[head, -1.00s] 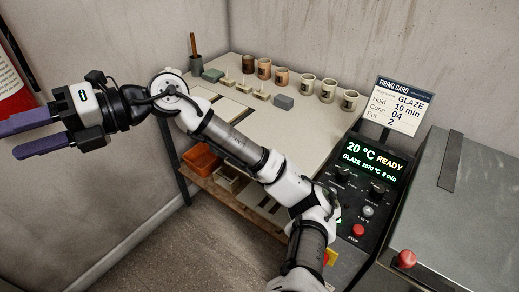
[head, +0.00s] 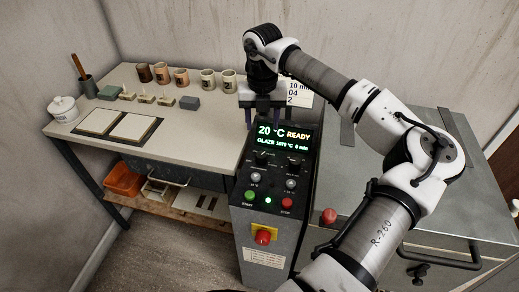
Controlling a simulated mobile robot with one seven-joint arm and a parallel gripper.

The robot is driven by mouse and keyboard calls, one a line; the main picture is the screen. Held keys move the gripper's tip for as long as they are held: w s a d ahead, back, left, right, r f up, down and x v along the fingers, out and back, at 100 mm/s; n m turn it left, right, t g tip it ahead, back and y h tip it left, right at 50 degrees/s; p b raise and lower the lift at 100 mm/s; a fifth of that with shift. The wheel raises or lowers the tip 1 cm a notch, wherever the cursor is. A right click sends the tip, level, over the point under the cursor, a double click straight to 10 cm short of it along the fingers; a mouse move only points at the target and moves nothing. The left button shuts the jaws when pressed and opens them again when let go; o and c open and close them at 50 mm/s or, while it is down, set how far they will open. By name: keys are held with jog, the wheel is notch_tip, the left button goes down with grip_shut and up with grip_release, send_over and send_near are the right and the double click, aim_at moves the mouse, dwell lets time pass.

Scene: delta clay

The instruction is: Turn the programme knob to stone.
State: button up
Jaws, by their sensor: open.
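The kiln control panel (head: 238,192) stands in the middle, with a lit display (head: 284,136) reading 20 °C READY and GLAZE. Below the display are two dark knobs, a left one (head: 262,158) and a right one (head: 293,163). Their labels are too small to read, so I cannot tell which is the programme knob or where its pointer stands. My gripper (head: 262,121) is open and empty, with its purple fingers pointing down behind the top of the display. It is apart from both knobs. It partly hides the firing card (head: 300,92).
A green start button (head: 249,196), a red stop button (head: 286,203) and a red emergency knob (head: 263,237) sit lower on the panel. A worktable (head: 200,128) with several mugs is at left. The grey kiln lid (head: 420,205) is at right, partly behind my arm.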

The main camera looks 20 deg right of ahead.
aim_at(261, 154)
notch_tip(261, 154, down, 12)
jog(key=p, duration=0.2)
jog(key=shift+a+p, duration=0.1)
jog(key=shift+p, duration=0.25)
jog(key=c, duration=1)
